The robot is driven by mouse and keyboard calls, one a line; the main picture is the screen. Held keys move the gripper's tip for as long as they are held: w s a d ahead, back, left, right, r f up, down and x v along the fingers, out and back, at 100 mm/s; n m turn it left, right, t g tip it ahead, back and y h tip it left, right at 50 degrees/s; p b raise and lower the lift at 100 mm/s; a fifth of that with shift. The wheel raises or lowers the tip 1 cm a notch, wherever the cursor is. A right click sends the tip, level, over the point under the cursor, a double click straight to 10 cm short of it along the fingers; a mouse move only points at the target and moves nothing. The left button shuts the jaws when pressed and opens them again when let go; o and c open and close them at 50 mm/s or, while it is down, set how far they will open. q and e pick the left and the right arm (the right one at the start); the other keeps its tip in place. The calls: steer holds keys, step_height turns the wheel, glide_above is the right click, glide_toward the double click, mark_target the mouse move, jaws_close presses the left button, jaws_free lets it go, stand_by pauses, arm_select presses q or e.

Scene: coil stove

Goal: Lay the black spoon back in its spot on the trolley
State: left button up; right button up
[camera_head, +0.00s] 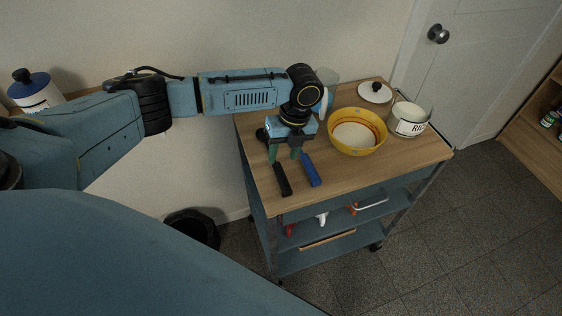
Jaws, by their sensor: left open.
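The black spoon (282,180) appears to lie on the wooden top of the trolley (425,151), near its left front corner. Its dark handle points toward the front edge, and a dark round end shows by the left edge; my gripper hides part of its length. My left gripper (284,156) is open, pointing down over the spoon, with its greenish fingers apart near the upper handle. I cannot tell whether the fingers touch it. My right gripper is not in view.
A yellow bowl (357,131), a white pot marked with letters (408,120) and a lid (375,92) stand farther right and back. A black bin (192,228) stands on the floor left of the trolley.

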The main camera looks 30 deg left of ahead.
arm_select(q)
steer(key=v, duration=0.7)
steer(key=shift+d, duration=0.1)
